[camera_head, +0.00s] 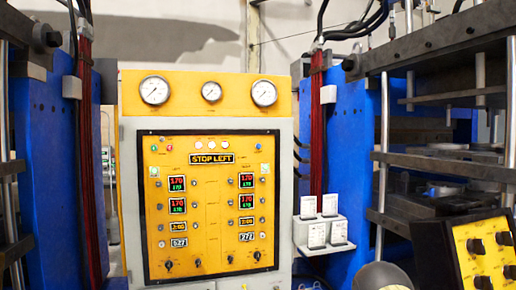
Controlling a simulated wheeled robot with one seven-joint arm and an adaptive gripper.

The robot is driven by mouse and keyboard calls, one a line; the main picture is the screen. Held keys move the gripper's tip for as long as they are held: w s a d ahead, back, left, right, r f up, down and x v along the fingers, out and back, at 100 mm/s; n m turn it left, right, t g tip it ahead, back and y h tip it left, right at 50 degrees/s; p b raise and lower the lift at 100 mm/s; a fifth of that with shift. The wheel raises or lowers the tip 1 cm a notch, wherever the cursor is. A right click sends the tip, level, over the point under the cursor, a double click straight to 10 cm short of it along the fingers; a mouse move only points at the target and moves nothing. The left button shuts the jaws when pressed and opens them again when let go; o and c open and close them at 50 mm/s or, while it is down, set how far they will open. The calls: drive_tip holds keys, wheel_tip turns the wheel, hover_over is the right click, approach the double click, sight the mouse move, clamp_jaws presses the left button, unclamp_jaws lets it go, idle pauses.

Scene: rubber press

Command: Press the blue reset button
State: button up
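The yellow control panel (208,225) stands upright in the middle of the view, in a grey cabinet.
Three gauges (211,91) sit above the panel. Blue press frames (350,150) stand on both sides, with metal bars and plates at the right. White holders (322,232) hang right of the cabinet. A second yellow panel (486,252) with black knobs stands at the lower right.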

drive_tip(key=shift+s, duration=0.1)
clamp_jaws()
idle(1.2)
